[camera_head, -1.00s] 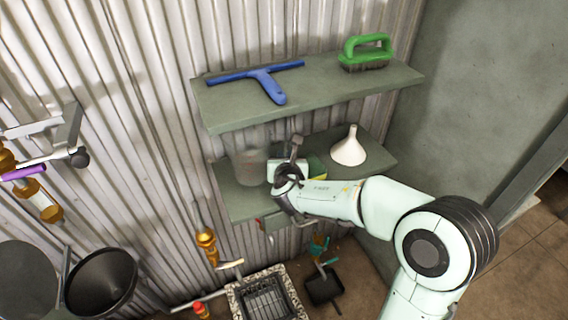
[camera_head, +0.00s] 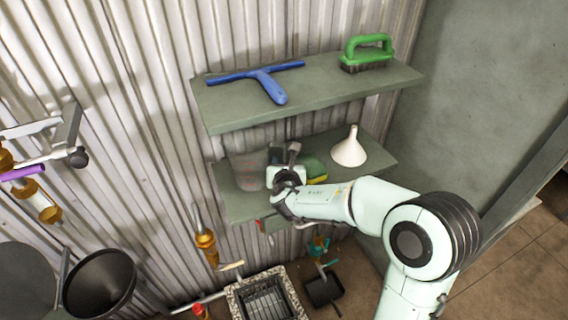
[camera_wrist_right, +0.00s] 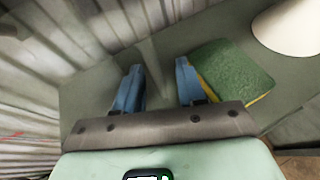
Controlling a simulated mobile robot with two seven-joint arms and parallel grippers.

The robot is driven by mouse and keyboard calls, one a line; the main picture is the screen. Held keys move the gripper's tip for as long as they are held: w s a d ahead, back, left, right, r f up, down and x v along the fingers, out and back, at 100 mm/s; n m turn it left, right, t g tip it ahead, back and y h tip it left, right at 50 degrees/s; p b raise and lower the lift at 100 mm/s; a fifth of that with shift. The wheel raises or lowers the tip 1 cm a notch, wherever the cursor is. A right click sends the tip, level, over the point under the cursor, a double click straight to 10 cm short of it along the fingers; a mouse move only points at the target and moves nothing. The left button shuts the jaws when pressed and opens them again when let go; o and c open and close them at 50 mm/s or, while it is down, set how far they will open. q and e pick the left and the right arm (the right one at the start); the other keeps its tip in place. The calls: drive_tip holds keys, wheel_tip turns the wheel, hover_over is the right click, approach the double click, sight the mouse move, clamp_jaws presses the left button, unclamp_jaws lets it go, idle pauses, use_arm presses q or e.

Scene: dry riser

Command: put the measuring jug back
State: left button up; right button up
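The measuring jug (camera_head: 247,171) is clear with faint red markings. It stands upright at the left end of the lower shelf (camera_head: 240,206). My right gripper (camera_head: 284,154) is over that shelf, just right of the jug and apart from it as far as I can tell. In the right wrist view its two blue fingers (camera_wrist_right: 159,88) are spread, with only shelf visible between them. A red mark at that view's left edge may be the jug's. My left gripper is not in view.
A green and yellow sponge (camera_head: 314,168) lies right of the gripper, with a white funnel (camera_head: 349,150) beyond it. The upper shelf (camera_head: 325,88) overhead holds a blue squeegee (camera_head: 268,84) and a green brush (camera_head: 367,53). Corrugated wall backs both shelves.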

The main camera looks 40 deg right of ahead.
drive_tip(key=shift+s+a+r, duration=0.15)
drive_tip(key=shift+s+r, duration=0.05)
drive_tip(key=shift+r, duration=0.15)
drive_tip(key=v, duration=1.1)
drive_tip(key=shift+s+a, duration=0.15)
drive_tip(key=shift+s, duration=0.05)
